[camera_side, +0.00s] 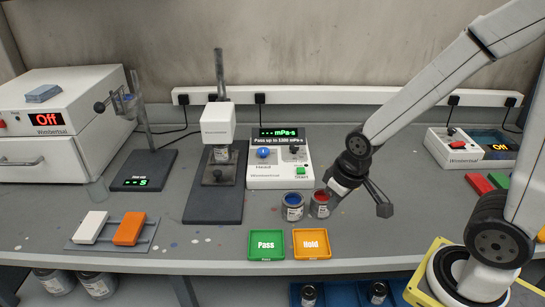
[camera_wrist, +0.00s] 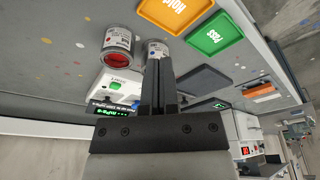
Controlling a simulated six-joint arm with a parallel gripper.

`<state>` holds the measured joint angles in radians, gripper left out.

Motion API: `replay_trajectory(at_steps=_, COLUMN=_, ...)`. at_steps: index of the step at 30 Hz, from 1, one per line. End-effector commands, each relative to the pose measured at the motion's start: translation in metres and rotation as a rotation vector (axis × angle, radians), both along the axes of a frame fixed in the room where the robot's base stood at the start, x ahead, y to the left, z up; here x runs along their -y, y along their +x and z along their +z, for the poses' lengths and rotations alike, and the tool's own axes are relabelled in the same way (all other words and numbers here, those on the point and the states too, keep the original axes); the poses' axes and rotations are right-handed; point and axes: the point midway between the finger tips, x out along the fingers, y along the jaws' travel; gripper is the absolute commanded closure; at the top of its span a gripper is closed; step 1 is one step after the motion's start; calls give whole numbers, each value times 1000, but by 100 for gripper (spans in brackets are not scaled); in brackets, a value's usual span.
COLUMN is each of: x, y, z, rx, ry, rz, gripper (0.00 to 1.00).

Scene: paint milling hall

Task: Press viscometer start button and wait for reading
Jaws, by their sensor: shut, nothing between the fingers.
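The viscometer's white control box (camera_side: 265,178) stands mid-bench, with a green Start button (camera_side: 301,170), a blue knob (camera_side: 263,153) and a lit green display (camera_side: 283,132) showing mPa·s; no numeric reading is legible. In the wrist view my gripper (camera_wrist: 158,62) is shut and empty, and the green button (camera_wrist: 116,87) lies left of the fingers.
A blue-topped can (camera_side: 293,207) and a red-topped can (camera_side: 320,206) stand before the box. Green Pass (camera_side: 266,244) and orange Hold (camera_side: 311,243) pads lie at the front. A tray (camera_side: 78,245) with white and orange blocks lies left. Another instrument (camera_side: 455,158) stands right.

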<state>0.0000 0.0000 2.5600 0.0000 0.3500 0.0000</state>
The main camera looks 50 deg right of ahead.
Motion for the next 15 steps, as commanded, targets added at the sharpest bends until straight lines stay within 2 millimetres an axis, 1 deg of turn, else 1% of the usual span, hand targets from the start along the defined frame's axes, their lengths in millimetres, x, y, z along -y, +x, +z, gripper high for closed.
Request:
replay_trajectory(at_steps=11, x=0, y=1, z=0, rx=1, ry=-1, rz=1, gripper=100)
replay_trajectory(at_steps=15, x=4, y=6, z=1, rx=15, ry=-11, rz=9, gripper=100)
